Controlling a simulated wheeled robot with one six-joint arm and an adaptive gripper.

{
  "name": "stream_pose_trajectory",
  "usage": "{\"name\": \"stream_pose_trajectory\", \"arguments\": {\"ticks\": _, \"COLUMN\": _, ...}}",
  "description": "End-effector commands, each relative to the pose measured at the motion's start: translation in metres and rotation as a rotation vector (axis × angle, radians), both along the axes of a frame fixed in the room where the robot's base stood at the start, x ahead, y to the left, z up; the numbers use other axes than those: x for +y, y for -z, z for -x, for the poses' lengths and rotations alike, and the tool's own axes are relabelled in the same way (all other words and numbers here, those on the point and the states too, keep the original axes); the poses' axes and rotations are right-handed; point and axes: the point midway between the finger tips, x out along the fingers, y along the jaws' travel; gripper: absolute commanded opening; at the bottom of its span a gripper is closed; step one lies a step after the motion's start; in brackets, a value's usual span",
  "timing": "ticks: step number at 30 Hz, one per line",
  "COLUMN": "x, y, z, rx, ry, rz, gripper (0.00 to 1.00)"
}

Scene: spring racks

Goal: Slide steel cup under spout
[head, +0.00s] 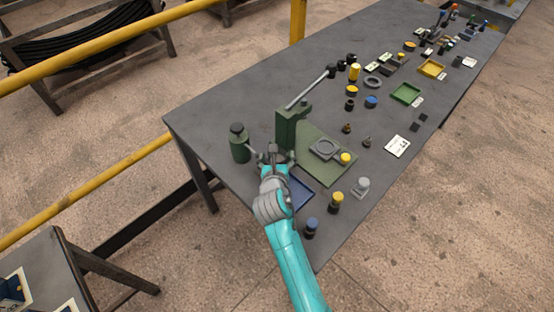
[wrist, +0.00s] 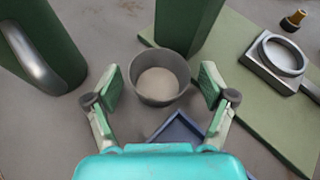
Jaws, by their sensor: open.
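The steel cup (wrist: 160,86), grey, round and open-topped, stands upright between the two fingers of my gripper (wrist: 160,92) in the wrist view. The fingers are open, with a gap on each side of the cup. In the head view my gripper (head: 275,156) is at the near end of the bench and mostly hides the cup. A green upright stand (head: 289,125) with a long lever is just behind; its column (wrist: 186,28) shows beyond the cup in the wrist view. I cannot make out a spout clearly in either view.
A green canister (head: 239,144) stands left of my gripper. A blue tray (head: 300,193) lies close at right. A green base plate (head: 322,170) carries a grey ring holder (head: 324,149). Small jars (head: 311,226) stand near the front edge. The bench's near-left corner is clear.

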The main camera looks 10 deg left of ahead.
Motion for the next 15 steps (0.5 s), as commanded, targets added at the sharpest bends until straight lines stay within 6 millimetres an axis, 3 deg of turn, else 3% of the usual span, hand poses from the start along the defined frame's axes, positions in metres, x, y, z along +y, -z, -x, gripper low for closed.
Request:
{"name": "stream_pose_trajectory", "arguments": {"ticks": 5, "x": -0.0001, "y": 0.0001, "z": 0.0002, "rx": 0.000, "ry": 0.000, "rz": 0.000, "gripper": 0.80}}
{"name": "stream_pose_trajectory", "arguments": {"ticks": 12, "x": -0.0002, "y": 0.0002, "z": 0.0003, "rx": 0.001, "ry": 0.000, "rz": 0.000, "gripper": 0.20}}
{"name": "stream_pose_trajectory", "arguments": {"ticks": 15, "x": -0.0002, "y": 0.0004, "z": 0.0004, "rx": 0.001, "ry": 0.000, "rz": 0.000, "gripper": 0.19}}
